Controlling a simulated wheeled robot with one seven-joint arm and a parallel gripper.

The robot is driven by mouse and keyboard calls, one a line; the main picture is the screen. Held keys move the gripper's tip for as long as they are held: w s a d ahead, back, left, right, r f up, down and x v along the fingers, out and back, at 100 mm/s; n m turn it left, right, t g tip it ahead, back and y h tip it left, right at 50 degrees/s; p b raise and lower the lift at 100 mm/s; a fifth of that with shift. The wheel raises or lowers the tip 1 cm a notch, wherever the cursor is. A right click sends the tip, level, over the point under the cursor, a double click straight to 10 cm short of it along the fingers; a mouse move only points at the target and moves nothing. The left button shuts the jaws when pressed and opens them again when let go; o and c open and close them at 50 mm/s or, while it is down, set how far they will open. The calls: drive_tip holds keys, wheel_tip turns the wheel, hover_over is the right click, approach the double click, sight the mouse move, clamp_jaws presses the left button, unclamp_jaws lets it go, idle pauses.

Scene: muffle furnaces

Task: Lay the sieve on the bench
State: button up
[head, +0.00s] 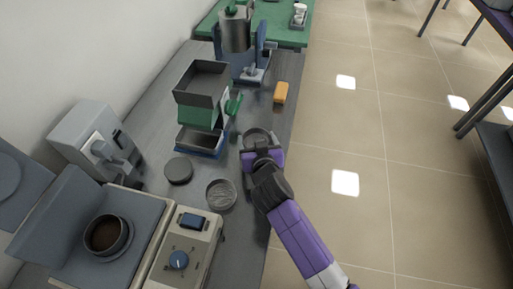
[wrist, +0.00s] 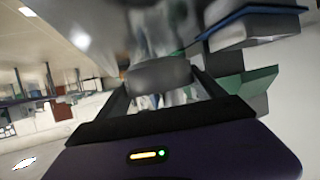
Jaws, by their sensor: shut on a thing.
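My gripper (head: 258,147) reaches over the right edge of the grey bench (head: 147,160). It is shut on a round grey sieve (head: 257,135), with one finger on each side. In the wrist view the sieve (wrist: 158,75) shows side-on as a grey rounded band between the two dark fingers. I cannot tell how high it is above the bench. Its mesh is not clear. Another round sieve (head: 221,194) with a pale mesh lies on the bench, left of and below my gripper.
A dark disc (head: 178,170) lies left of my gripper. A green machine with a grey hopper (head: 202,80) and a blue-edged tray (head: 200,142) stands close by. An orange block (head: 280,92) lies behind. A dial unit (head: 180,258) and a dark-filled pan (head: 106,234) are front left.

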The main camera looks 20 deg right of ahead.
drive_tip(key=shift+f, duration=2.15)
drive_tip(key=shift+f+b, duration=0.25)
drive_tip(key=shift+b, duration=0.2)
drive_tip(key=o, duration=2.1)
drive_tip(key=shift+r, duration=0.1)
drive_tip(key=shift+c, duration=0.2)
drive_tip(key=shift+r, duration=0.1)
drive_tip(key=shift+s+r+p, duration=0.1)
drive_tip(key=shift+s+p, duration=0.05)
drive_tip(key=shift+p, duration=0.2)
drive_tip(key=b+v, duration=0.1)
drive_tip(key=v, duration=1)
drive_tip(key=shift+s+a, duration=0.1)
drive_tip(key=shift+s, duration=0.3)
